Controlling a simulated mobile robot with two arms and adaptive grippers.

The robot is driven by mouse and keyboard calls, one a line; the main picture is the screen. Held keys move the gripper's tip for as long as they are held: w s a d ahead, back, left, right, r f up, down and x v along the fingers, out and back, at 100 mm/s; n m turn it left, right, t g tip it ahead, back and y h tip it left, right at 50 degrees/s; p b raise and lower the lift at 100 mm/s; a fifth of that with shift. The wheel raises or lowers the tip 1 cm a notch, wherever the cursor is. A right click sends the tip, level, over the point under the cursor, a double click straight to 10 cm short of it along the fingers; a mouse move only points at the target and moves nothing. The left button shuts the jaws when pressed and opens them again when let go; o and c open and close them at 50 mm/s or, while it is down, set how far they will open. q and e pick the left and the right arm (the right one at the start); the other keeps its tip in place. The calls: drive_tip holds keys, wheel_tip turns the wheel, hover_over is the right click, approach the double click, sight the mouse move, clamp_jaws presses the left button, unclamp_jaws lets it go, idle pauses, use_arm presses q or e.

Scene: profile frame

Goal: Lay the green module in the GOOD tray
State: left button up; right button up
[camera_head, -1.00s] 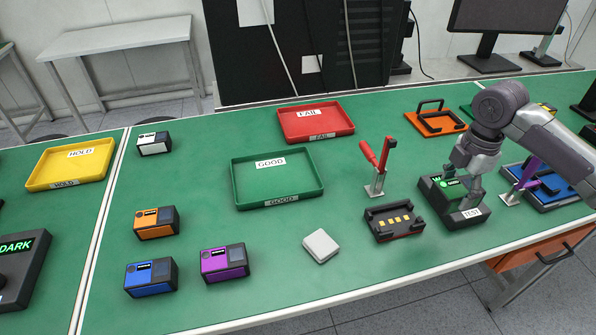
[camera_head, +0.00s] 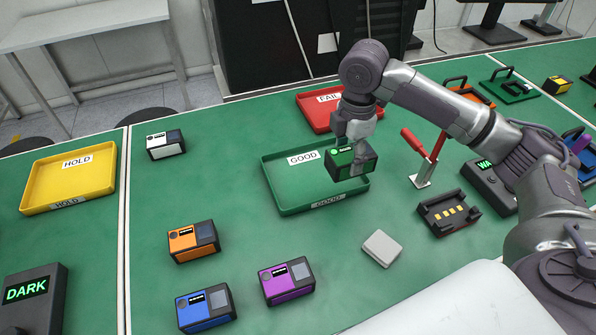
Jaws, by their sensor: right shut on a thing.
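The green module (camera_head: 344,164) is a small box with a green front and dark sides. My right gripper (camera_head: 352,150) is shut on it, coming down from above. The module is over the right part of the green GOOD tray (camera_head: 283,190) and covers part of it. It seems to be held above the tray floor, though its exact height is hard to tell. The rest of the GOOD tray floor looks empty. My left gripper is not in view.
The red FAIL tray (camera_head: 312,115) stands behind, partly hidden by my right arm. The yellow HOLD tray (camera_head: 70,180) is at the left. White (camera_head: 165,145), orange (camera_head: 193,242), blue (camera_head: 205,309) and purple (camera_head: 286,282) modules stand apart. A red-handled clamp (camera_head: 424,160) is right of the GOOD tray.

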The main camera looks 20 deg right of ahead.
drive_tip(key=w+a+f, duration=0.2)
drive_tip(key=w+a+f+p, duration=0.1)
drive_tip(key=w+a, duration=0.1)
drive_tip(key=a, duration=0.1)
drive_tip(key=w+a+f, duration=0.2)
drive_tip(key=shift+a+f+p, duration=0.15)
drive_tip(key=shift+f+p, duration=0.15)
drive_tip(key=shift+w+f, duration=0.1)
drive_tip(key=shift+f, duration=0.1)
drive_tip(key=shift+f+p, duration=0.5)
drive_tip(key=shift+f, duration=1.4)
drive_tip(key=shift+f, duration=0.1)
drive_tip(key=o, duration=1.3)
wheel_tip(320, 180, up, 12)
drive_tip(key=shift+r+b, duration=0.15)
drive_tip(key=shift+b, duration=0.9)
